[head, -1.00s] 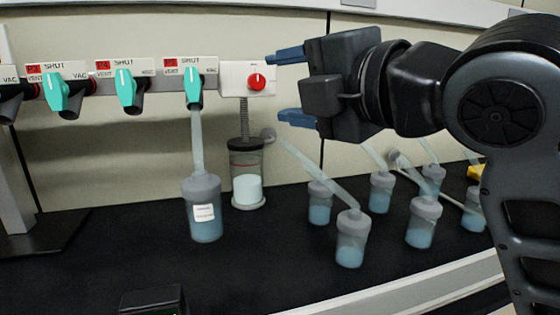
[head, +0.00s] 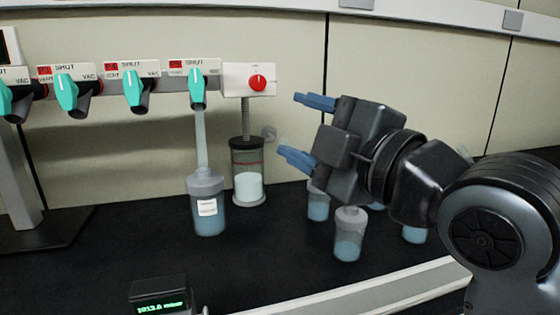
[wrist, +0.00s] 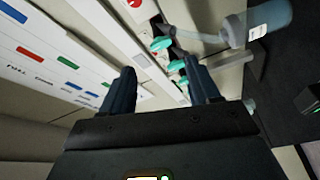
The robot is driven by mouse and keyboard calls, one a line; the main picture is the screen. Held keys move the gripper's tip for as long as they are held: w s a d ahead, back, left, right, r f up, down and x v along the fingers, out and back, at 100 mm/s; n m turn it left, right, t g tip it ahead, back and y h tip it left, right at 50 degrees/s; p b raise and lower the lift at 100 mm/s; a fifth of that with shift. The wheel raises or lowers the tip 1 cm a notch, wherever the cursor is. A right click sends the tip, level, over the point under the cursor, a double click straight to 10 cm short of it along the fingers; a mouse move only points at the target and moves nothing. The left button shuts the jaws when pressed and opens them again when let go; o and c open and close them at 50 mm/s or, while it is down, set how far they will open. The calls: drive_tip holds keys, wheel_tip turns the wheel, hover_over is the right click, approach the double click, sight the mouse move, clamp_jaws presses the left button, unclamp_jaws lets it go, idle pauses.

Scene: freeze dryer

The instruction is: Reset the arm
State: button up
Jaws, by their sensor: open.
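My gripper (head: 306,129) is open and empty in the head view. Its two blue fingers point left and slightly up, to the right of the white box with a red knob (head: 257,83). In the wrist view my gripper (wrist: 163,88) also shows open, with nothing between the fingers. My wrist and forearm fill the right side of the head view, held above the bench and hiding part of the flasks.
Teal valves (head: 197,88) line the wall manifold. A labelled flask (head: 207,208) hangs below the rightmost valve. A capped cylinder (head: 248,180) stands beside it. Several flasks, one at the front (head: 348,240), stand below my gripper. A pressure display (head: 160,303) sits at the front of the black bench (head: 100,255).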

drive_tip(key=s+d+f+m+t+h, duration=0.1)
drive_tip(key=s+d+f+m+h, duration=0.2)
drive_tip(key=s+f+m, duration=0.4)
drive_tip(key=s+d+f+m+h+p, duration=0.1)
drive_tip(key=s+d+f+m+h, duration=0.3)
drive_tip(key=f, duration=0.5)
drive_tip(key=s+d+f+m+t+h, duration=0.1)
drive_tip(key=s+d+f+m+h, duration=0.2)
drive_tip(key=f+m, duration=0.45)
drive_tip(key=s+d+f+m, duration=0.1)
drive_tip(key=s+d, duration=0.1)
drive_tip(key=s, duration=0.6)
drive_tip(key=s+d+f+m+g, duration=0.1)
drive_tip(key=s+d+f, duration=0.1)
drive_tip(key=s, duration=0.7)
drive_tip(key=s+d+f+m+g+h+p, duration=0.1)
drive_tip(key=s+d, duration=0.3)
drive_tip(key=s, duration=0.4)
drive_tip(key=shift+s+d+f, duration=0.25)
drive_tip(key=shift+f, duration=0.45)
